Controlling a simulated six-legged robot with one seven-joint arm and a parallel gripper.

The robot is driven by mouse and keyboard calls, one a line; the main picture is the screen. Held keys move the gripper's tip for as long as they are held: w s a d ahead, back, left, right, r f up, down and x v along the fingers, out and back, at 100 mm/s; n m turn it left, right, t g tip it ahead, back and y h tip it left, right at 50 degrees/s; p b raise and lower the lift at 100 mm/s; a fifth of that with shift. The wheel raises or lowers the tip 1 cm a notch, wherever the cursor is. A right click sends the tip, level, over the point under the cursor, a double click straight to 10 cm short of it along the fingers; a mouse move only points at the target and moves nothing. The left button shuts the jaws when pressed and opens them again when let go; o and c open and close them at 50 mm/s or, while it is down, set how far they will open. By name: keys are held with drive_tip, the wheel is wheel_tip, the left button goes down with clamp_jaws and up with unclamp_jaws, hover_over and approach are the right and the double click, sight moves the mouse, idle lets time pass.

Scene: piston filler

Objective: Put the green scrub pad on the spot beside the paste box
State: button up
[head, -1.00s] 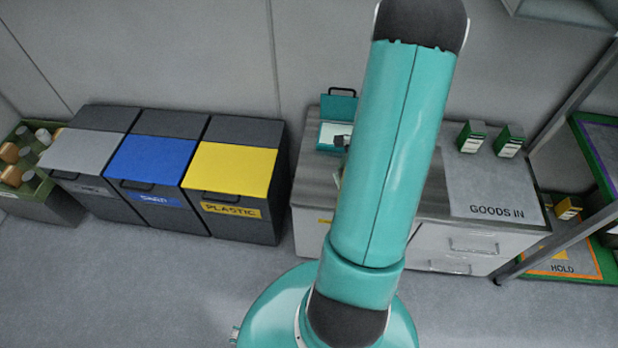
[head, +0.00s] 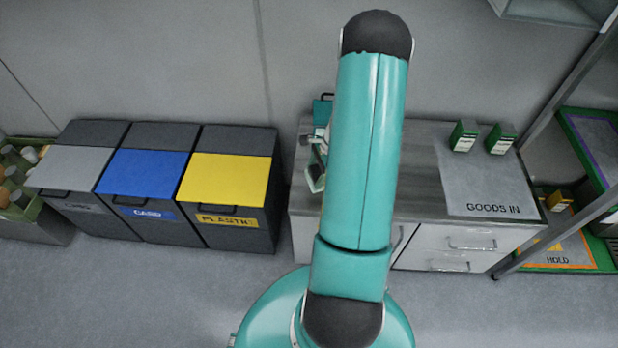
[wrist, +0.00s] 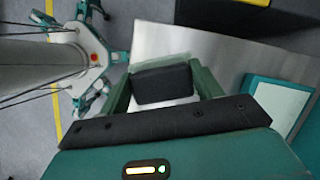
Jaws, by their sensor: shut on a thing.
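My gripper (wrist: 163,80) is shut on a dark, block-shaped pad (wrist: 165,86), held between its two green fingers in the wrist view. I take this for the scrub pad, though the face I see looks nearly black. It is over the grey worktop, and its height above it is hard to judge. My gripper (head: 316,178) is partly hidden there. I cannot make out the marked spot.
The worktop (head: 418,165) carries a grey GOODS IN mat (head: 480,188) with two green-and-white cartons (head: 464,136) at its back. Bins with grey, blue and yellow lids (head: 228,178) stand to the left. A rack post (head: 560,240) is close on the right.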

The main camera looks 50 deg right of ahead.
sight(309, 178)
drive_tip(key=w+f, duration=0.3)
drive_tip(key=shift+d+f, duration=0.25)
drive_tip(key=shift+f, duration=0.1)
drive_tip(key=shift+w+f, duration=0.2)
drive_tip(key=shift+f, duration=1.4)
drive_tip(key=shift+f, duration=0.15)
drive_tip(key=o, duration=1.2)
